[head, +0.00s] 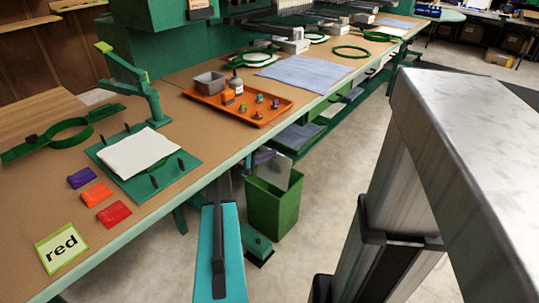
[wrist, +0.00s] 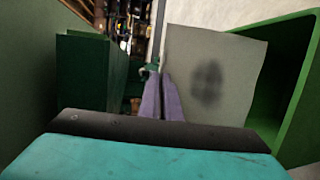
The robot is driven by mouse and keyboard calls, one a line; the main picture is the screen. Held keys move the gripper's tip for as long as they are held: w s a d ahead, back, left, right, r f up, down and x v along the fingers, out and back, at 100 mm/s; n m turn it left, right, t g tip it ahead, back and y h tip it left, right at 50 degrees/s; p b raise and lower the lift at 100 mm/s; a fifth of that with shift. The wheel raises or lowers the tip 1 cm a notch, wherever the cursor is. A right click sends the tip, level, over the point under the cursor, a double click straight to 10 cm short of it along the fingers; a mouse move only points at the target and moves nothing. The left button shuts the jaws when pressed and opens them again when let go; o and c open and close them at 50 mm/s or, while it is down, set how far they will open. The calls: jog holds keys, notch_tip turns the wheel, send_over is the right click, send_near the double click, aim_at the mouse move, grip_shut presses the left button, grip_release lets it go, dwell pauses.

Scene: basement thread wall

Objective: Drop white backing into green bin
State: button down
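A thin pale sheet, the white backing (wrist: 215,80), shows grey-white with a dark smudge in the wrist view. In the head view the backing (head: 276,168) stands upright at the mouth of the green bin (head: 273,210). My gripper's purple fingers (wrist: 161,96) are close together at the sheet's near left edge and appear to pinch it. The bin's bright green wall (wrist: 296,112) is just right of the sheet in the wrist view. In the head view my gripper (head: 262,156) is beside the bin's top, partly hidden by the table edge and my arm.
The long brown table (head: 190,125) runs alongside the bin. Floor (head: 335,165) right of the bin is clear.

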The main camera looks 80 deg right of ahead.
jog(key=shift+f+b, duration=0.95)
jog(key=shift+f, duration=0.65)
jog(key=c, duration=1.9)
grip_release()
jog(key=shift+w, duration=0.1)
jog(key=p+v, duration=0.2)
jog(key=v, duration=1.1)
jog(key=shift+w+a, duration=0.2)
jog(key=shift+a, duration=0.1)
jog(key=shift+r, duration=0.15)
